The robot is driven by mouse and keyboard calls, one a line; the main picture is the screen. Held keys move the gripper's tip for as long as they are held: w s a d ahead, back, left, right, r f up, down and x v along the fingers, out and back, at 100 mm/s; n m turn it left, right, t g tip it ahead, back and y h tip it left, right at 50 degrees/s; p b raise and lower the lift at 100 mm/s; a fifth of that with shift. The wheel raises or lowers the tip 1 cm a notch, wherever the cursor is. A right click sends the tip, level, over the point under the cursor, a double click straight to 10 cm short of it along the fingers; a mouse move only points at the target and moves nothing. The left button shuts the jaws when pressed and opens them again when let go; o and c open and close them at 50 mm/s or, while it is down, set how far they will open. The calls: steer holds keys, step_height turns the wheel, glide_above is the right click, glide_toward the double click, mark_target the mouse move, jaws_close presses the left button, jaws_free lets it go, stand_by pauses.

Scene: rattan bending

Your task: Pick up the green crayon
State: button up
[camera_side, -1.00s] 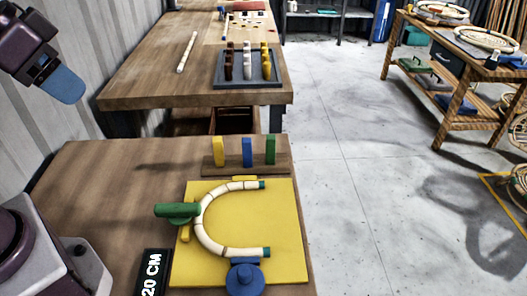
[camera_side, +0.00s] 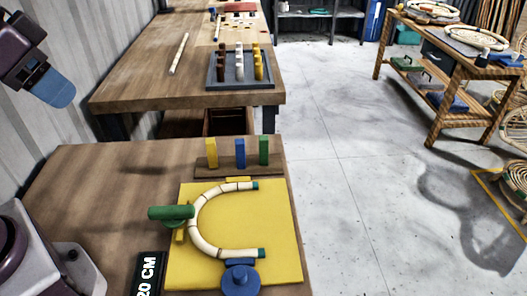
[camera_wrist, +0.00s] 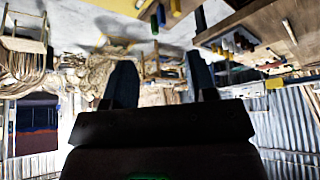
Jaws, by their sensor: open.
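The green crayon (camera_side: 264,151) stands upright at the right end of a wooden holder (camera_side: 215,168), beside a blue crayon (camera_side: 240,153) and a yellow crayon (camera_side: 211,153). My gripper (camera_side: 55,90) is at the upper left of the side view, raised and well apart from the holder. Its two blue fingers are spread and empty in the wrist view (camera_wrist: 161,80).
A yellow board (camera_side: 275,215) in front of the holder carries a curved rattan piece (camera_side: 200,235), a green clamp-like block (camera_side: 171,213) and a blue knob (camera_side: 240,281). A "20 CM" block (camera_side: 148,275) lies at left. A second table (camera_side: 130,92) stands behind.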

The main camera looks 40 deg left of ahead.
steer(key=shift+o, duration=0.3)
steer(key=n+g+y, duration=0.2)
steer(key=n+y, duration=0.1)
steer(key=n, duration=0.5)
glide_toward(264, 147)
steer(key=x, duration=1.1)
steer(key=shift+w+a+f, duration=0.1)
steer(key=shift+w+a, duration=0.15)
steer(key=shift+w, duration=0.05)
